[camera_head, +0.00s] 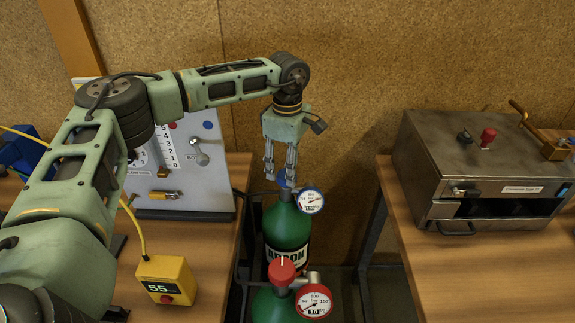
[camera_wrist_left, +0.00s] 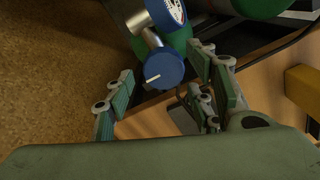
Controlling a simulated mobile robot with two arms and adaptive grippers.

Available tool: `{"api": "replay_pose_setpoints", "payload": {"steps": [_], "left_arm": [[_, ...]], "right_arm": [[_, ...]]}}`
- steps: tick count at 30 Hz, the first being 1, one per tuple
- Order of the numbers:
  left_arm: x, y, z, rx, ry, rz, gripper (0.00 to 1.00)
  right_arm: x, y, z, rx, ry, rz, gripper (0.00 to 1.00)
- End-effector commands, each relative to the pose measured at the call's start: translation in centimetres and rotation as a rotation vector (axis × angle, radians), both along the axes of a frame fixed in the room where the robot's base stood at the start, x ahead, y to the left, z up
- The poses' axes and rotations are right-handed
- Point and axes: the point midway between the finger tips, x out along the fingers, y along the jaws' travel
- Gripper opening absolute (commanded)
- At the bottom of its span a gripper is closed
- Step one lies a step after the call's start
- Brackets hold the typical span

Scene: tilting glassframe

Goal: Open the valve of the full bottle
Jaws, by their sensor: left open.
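Two green gas bottles stand in the gap between the tables. The rear bottle (camera_head: 287,228), lettered in black on a white label, has a blue valve knob (camera_wrist_left: 167,69) and a blue-rimmed gauge (camera_head: 310,200). The front bottle (camera_head: 266,308) has a red knob (camera_head: 282,271) and a red-rimmed gauge (camera_head: 314,301). The gauge needles are too small to read surely. My left gripper (camera_head: 281,176) points down just above the blue knob, fingers apart. In the left wrist view the knob, with a white mark, lies ahead between the open fingers (camera_wrist_left: 163,92), with no clear contact.
The left table carries a panel (camera_head: 200,185) with dials and a yellow box (camera_head: 166,280) reading 55 on a cable. The right table (camera_head: 455,275) carries a metal oven (camera_head: 475,165). A corkboard wall (camera_head: 350,60) stands close behind the bottles.

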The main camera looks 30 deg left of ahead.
Motion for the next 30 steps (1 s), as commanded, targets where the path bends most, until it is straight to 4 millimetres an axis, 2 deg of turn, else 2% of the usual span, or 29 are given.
{"api": "replay_pose_setpoints", "payload": {"steps": [6, 13, 27, 30], "left_arm": [[0.0, 0.0, -1.4, 0.000, 0.000, 0.000, 0.50], [0.0, 0.0, -1.5, -0.001, -0.001, 0.000, 0.50], [0.1, 0.0, -1.4, -0.001, -0.004, 0.001, 0.09], [0.1, 0.0, -1.4, -0.001, -0.005, 0.003, 0.09]], "right_arm": [[0.9, 0.1, 0.5, 0.002, -0.013, 0.000, 0.00], [0.9, 0.1, 0.4, 0.002, -0.014, 0.000, 0.00], [0.6, 0.3, 0.4, 0.004, -0.008, -0.001, 0.00], [0.6, 0.4, 0.4, 0.005, -0.008, -0.001, 0.00]]}}
